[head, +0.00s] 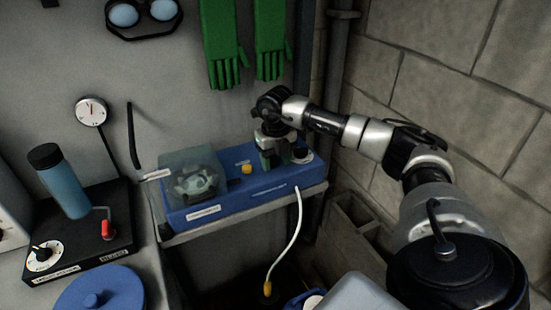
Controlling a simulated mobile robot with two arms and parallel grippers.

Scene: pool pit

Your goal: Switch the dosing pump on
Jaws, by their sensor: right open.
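The dosing pump, a blue box (237,195), sits on a grey shelf against the wall. A clear cover with a round pump head (197,182) is at its left end. A small yellow knob (246,169) stands on its top near the middle. A white dial with a dark knob (302,155) is at its right end. My right gripper (281,153) points down over the right part of the top, between the yellow knob and the dial. It is open; whether it touches anything is unclear, and it hides part of the top. My left gripper is out of view.
A black unit (85,238) with a blue bottle (62,182), a red-handled lever (107,230) and a dial stands at left. A blue lid (100,291) is in front. Green gloves (222,45) hang above the pump. A brick wall (445,75) bounds the right.

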